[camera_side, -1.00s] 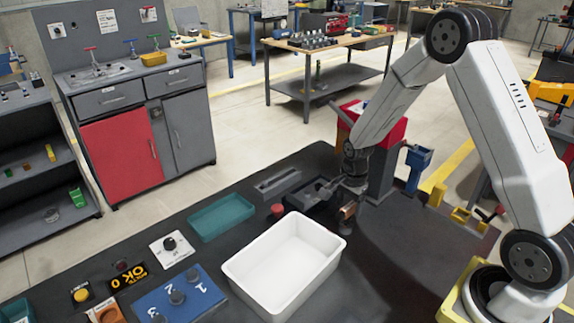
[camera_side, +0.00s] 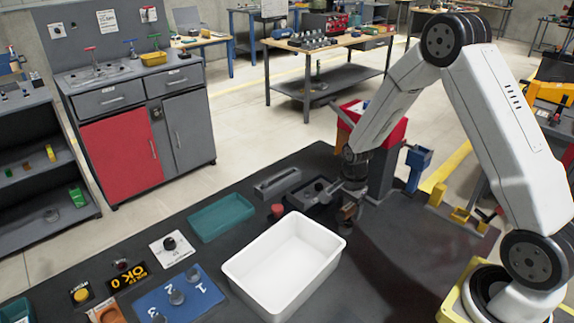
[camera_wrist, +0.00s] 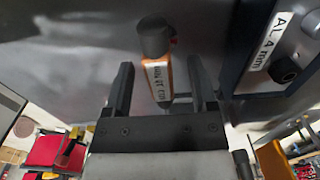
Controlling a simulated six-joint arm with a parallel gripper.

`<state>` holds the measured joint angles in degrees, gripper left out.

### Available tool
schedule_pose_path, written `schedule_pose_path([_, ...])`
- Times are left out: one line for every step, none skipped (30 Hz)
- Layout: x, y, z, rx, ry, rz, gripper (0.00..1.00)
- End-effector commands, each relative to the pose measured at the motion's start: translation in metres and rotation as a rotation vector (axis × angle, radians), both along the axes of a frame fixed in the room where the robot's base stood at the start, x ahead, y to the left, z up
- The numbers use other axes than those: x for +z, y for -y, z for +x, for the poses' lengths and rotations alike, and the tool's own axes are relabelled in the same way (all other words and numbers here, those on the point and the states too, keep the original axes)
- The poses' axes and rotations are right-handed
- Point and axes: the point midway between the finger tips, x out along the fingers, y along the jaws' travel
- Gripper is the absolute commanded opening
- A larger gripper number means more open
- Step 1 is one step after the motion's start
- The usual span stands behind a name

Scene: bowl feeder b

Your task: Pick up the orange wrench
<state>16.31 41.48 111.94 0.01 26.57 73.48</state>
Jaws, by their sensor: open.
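An orange tool (camera_wrist: 159,75) with a white lettered label and a dark round end shows in the wrist view; I take it to be the wrench. Its lower end lies between the two dark fingers of my gripper (camera_wrist: 160,88). The fingers are apart, with a visible gap on either side of the tool. In the side view my gripper (camera_side: 349,207) is low over the dark bench, right of the white bin. A small brownish piece shows by its tip there; I cannot tell whether it is the wrench.
The white bin (camera_side: 235,270) stands left of my gripper. A dark box (camera_side: 309,193) and a red knob (camera_side: 277,210) are close by. A teal tray (camera_side: 208,231) lies farther left. A labelled dark panel (camera_wrist: 250,50) is at the wrist view's right.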

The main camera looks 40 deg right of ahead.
Motion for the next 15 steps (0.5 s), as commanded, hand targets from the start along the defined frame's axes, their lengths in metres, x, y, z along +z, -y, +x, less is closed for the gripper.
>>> schedule_pose_path([-0.0007, 0.0000, 0.0001, 0.000, 0.000, 0.000, 0.74])
schedule_pose_path([-0.0010, 0.0000, 0.0001, 0.000, 0.000, 0.000, 0.74])
schedule_pose_path([-0.0014, 0.0000, 0.0001, 0.000, 0.000, 0.000, 0.74])
schedule_pose_path([-0.0017, 0.0000, 0.0001, 0.000, 0.000, 0.000, 0.74])
schedule_pose_path([-0.0020, 0.0000, 0.0001, 0.000, 0.000, 0.000, 0.74])
schedule_pose_path([-0.0024, 0.0000, 0.0001, 0.000, 0.000, 0.000, 0.74])
schedule_pose_path([-0.0027, 0.0000, 0.0001, 0.000, 0.000, 0.000, 0.74])
schedule_pose_path([-0.0029, 0.0000, 0.0001, 0.000, 0.000, 0.000, 0.74])
schedule_pose_path([-0.0033, 0.0000, 0.0001, 0.000, 0.000, 0.000, 0.74])
schedule_pose_path([-0.0034, 0.0000, 0.0001, 0.000, 0.000, 0.000, 0.74])
schedule_pose_path([-0.0036, 0.0000, 0.0001, 0.000, 0.000, 0.000, 0.74])
schedule_pose_path([-0.0038, 0.0000, 0.0001, 0.000, 0.000, 0.000, 0.74])
schedule_pose_path([-0.0038, 0.0000, 0.0001, 0.000, 0.000, 0.000, 0.74])
schedule_pose_path([-0.0039, 0.0000, 0.0002, 0.000, 0.000, 0.000, 0.74])
schedule_pose_path([-0.0039, 0.0000, 0.0001, 0.000, 0.000, 0.000, 0.74])
